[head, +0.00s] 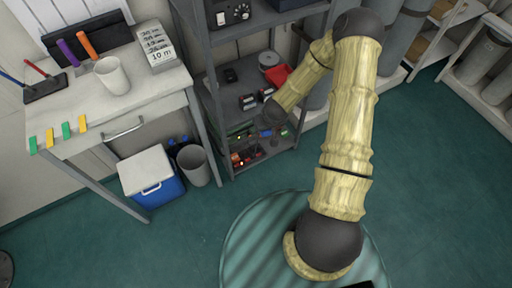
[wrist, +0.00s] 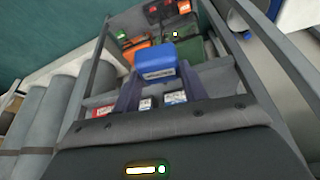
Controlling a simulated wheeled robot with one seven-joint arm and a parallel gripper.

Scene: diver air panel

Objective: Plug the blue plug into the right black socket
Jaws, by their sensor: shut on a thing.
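The blue plug (wrist: 160,62) is large in the middle of the wrist view, with a pale label on its near face. My gripper (wrist: 160,82) is shut on it, one dark finger on each side. In the head view my gripper (head: 264,134) is small and dark, at the front of the lower part of the grey shelf unit. Two black boxes with red and white markings, a left one (head: 248,101) and a right one (head: 267,94), stand on the shelf above. I cannot make out the right black socket for certain. The plug's far end is hidden.
The grey shelf unit (head: 218,101) has posts close around my arm. Red, orange and green items lie low in it, among them an orange one (wrist: 148,50) beyond the plug. A blue cooler (head: 153,179) and grey bin (head: 196,165) stand left. The green floor in front is clear.

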